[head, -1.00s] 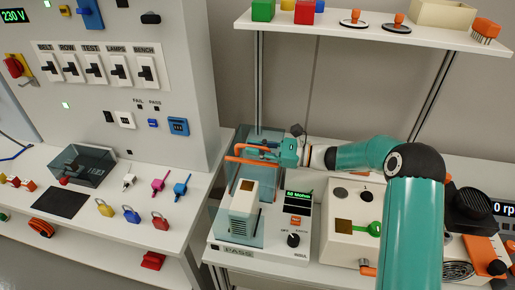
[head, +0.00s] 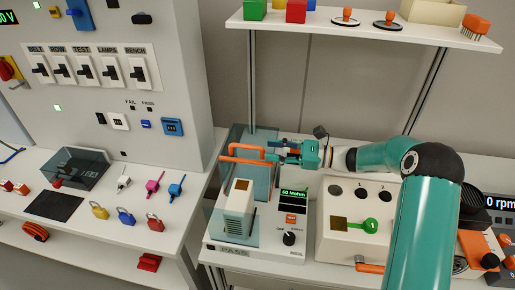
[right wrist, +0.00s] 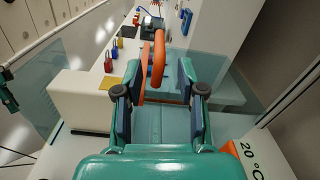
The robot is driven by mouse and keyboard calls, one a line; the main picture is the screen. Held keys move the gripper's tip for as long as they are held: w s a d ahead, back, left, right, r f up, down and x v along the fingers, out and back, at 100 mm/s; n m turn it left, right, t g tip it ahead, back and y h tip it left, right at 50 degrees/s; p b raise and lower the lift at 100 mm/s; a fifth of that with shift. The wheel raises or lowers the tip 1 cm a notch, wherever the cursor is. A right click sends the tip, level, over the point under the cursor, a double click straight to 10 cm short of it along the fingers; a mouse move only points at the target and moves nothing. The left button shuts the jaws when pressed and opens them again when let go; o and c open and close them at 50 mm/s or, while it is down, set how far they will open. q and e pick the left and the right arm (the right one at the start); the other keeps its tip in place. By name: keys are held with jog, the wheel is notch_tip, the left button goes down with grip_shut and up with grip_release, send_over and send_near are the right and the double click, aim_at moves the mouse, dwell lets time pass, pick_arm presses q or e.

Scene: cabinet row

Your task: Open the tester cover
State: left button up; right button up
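The tester (head: 262,250) is a pale box with a lit green display, an orange button, a black knob and a PASS label. Its clear teal cover (head: 262,187) shows around and behind a white block (head: 238,210); I cannot tell how far it is tilted. An orange bar handle (head: 246,148) is on the cover. My right gripper (head: 280,150) is just right of the handle. In the right wrist view its fingers (right wrist: 160,92) are spread, with the handle (right wrist: 158,62) between or just beyond the tips. Contact is unclear.
A control panel with switches (head: 95,70) rises at left. Padlocks (head: 126,215) and a smoky clear box (head: 75,167) are on the left bench. A shelf (head: 365,30) hangs above. A numbered box (head: 345,240) with a green key-like part stands right of the tester.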

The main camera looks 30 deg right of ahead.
jog(key=shift+v, duration=2.4)
jog(key=shift+w+r, duration=0.1)
